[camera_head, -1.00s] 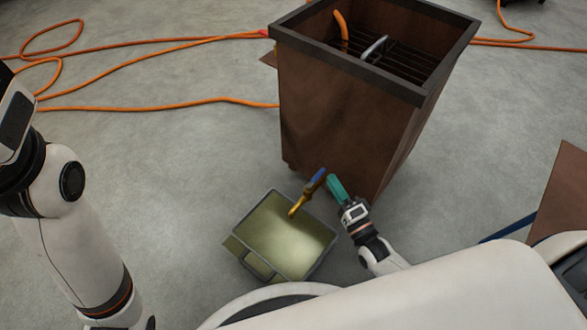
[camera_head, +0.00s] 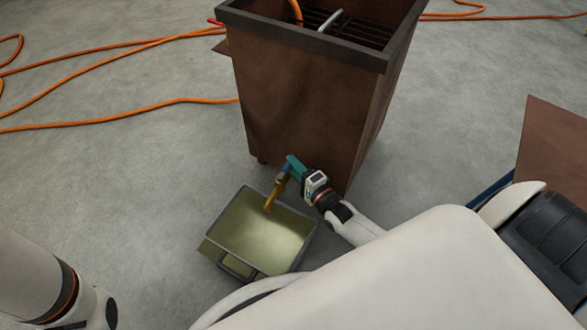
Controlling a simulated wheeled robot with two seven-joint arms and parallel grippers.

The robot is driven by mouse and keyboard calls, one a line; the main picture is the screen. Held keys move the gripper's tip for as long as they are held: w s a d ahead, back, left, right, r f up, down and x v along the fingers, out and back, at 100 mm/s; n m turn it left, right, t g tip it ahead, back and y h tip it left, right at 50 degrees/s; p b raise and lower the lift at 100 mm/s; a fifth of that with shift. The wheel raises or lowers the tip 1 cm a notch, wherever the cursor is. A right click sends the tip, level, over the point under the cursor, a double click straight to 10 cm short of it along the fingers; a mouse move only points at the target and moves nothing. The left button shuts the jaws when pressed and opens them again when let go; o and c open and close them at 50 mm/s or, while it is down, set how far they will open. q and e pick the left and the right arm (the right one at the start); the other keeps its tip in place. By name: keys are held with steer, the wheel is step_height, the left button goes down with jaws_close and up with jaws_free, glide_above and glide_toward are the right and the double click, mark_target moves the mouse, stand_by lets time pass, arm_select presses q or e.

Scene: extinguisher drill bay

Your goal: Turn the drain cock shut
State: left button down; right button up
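The drain cock has a brass spout (camera_head: 272,196) that slants down over a grey pan (camera_head: 212,232) of murky yellow-green liquid. Its blue lever (camera_head: 284,169) shows only as a small patch at the top of the spout, beside the teal fingers. My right gripper (camera_head: 294,166) is at the lever, low in front of the brown steel bin (camera_head: 300,110). The fingers overlap the lever in the picture; I cannot tell whether they grip it or only touch it. My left arm shows at the lower left, with its gripper out of view.
An orange hose (camera_head: 120,115) loops over the concrete floor on the left and behind the bin. A brown panel (camera_head: 555,150) stands at the right. The floor left of the bin and pan is largely clear.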

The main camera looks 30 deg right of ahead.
steer(key=shift+w, duration=0.25)
jaws_close()
